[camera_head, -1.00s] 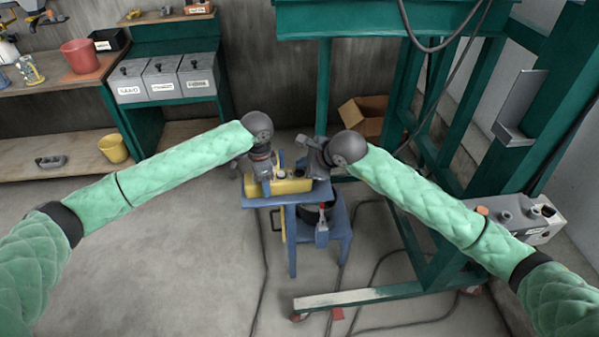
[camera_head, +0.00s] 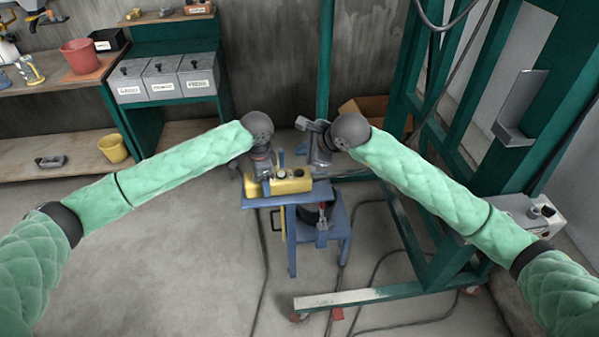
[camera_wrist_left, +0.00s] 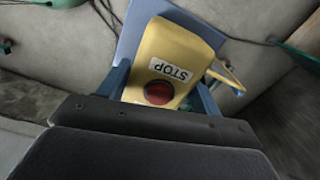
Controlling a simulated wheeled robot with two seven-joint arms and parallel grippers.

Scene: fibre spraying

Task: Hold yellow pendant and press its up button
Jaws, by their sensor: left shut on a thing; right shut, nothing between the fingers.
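The yellow pendant (camera_head: 294,186) lies on the top of a small blue stand (camera_head: 275,201) in the head view. Small round buttons show on its upper face, too small to read. The left wrist view shows the pendant's end (camera_wrist_left: 185,50) with an upside-down STOP label and a red button (camera_wrist_left: 158,92). My left gripper (camera_head: 266,184) is shut on the pendant near its left end; its fingertips are partly hidden. My right gripper (camera_head: 319,172) is shut and empty, beside the pendant's right end and seemingly a little above it.
A green steel frame (camera_head: 408,95) stands behind and right, with a foot bar (camera_head: 360,296) on the floor. Cables lie on the floor. A cardboard box (camera_head: 366,106) is behind my right arm. A workbench (camera_head: 70,88) stands at the left. The front-left floor is clear.

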